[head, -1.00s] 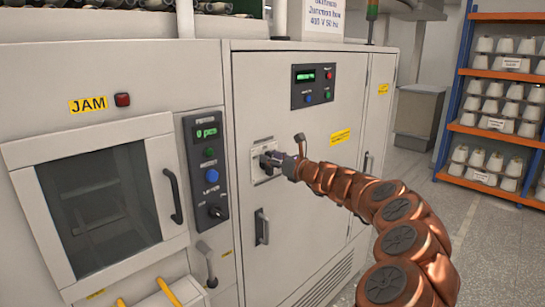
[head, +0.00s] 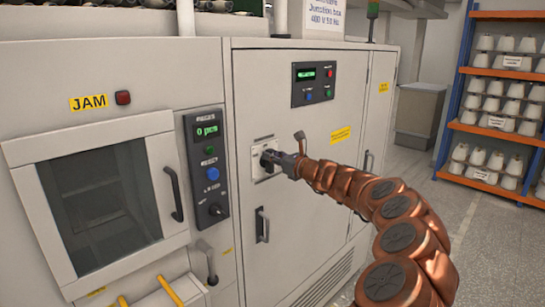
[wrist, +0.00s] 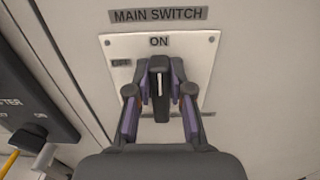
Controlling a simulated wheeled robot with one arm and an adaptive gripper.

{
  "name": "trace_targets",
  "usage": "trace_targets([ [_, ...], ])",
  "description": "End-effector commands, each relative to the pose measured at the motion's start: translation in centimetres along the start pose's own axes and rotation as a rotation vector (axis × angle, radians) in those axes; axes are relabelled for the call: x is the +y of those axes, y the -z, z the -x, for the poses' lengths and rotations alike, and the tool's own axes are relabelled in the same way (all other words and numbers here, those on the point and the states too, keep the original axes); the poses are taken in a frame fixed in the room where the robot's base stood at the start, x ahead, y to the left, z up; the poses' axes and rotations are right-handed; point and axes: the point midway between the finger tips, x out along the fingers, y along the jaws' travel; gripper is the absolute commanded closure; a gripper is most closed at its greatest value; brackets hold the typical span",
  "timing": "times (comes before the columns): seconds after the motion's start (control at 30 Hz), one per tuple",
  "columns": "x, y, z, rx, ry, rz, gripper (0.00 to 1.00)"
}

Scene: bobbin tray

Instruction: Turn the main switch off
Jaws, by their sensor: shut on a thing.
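The main switch is a dark rotary handle (wrist: 159,77) on a pale square plate (wrist: 200,50). In the wrist view the plate carries "ON" above the handle and a small "OFF" label (wrist: 121,63) to its left, and a "MAIN SWITCH" label (wrist: 158,14) is above. The handle's white line points up, toward "ON". My gripper (wrist: 158,88) is shut on the handle, one finger on each side. In the head view my gripper (head: 275,160) reaches the plate (head: 263,142) on the cabinet door from the right, hiding much of the handle.
A control panel with knob (head: 207,165) is left of the switch. A door handle (head: 262,226) is just below it, and a display panel (head: 313,84) above right. A window door marked JAM (head: 89,103) is farther left. Shelves with bobbins (head: 500,100) stand at right.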

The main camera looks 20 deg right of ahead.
Motion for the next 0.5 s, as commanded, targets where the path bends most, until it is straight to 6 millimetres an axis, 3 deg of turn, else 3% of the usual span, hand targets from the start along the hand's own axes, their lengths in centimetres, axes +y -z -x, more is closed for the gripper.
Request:
trace_targets([
  [0.27,0.14,0.37,0.02,-0.001,0.003,0.076,1.0],
  [0.5,0.63,0.73,0.0,-0.001,0.003,0.251,1.0],
])
